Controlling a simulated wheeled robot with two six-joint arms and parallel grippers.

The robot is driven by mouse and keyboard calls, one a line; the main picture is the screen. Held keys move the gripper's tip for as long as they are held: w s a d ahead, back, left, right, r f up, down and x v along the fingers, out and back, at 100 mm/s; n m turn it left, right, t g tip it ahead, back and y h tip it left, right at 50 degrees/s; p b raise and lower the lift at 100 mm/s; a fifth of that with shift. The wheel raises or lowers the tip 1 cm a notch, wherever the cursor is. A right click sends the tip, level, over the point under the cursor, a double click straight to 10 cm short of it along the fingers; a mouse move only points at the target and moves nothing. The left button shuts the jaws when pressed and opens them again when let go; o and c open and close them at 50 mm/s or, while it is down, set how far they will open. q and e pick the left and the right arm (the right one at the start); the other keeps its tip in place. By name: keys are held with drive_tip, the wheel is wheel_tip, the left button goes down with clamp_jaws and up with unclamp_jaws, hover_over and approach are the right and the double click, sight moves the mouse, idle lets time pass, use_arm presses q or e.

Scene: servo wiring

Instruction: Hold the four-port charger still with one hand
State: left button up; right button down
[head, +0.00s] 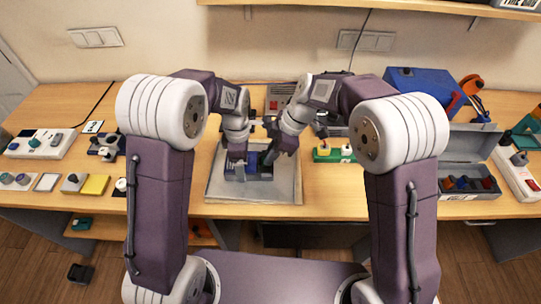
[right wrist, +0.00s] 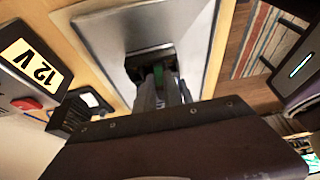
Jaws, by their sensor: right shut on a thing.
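A small block with blue and dark parts, seemingly the four-port charger (head: 252,163), sits on the grey tray (head: 283,191) at the table's front middle. My left gripper (head: 237,166) is down at its left side. Whether its jaws are open or touch the block cannot be made out. My right gripper (head: 269,160) is down at its right side and shut on a dark thing. In the right wrist view its fingers (right wrist: 160,86) point down at a dark part with a green patch, over the tray (right wrist: 112,30). I cannot tell whether the held thing is part of the charger.
A 12 V box with a red button (right wrist: 28,103) stands behind the tray. A green block with plugs (head: 333,153) lies to the right, and a grey open box (head: 468,188) farther right. Switches and a yellow block (head: 95,185) lie left. The tray's front strip is clear.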

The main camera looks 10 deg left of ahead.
drive_tip(key=shift+r, duration=1)
use_arm(q)
drive_tip(key=shift+s, duration=0.1)
use_arm(e)
drive_tip(key=shift+w+r, duration=0.15)
drive_tip(key=shift+r, duration=1.85)
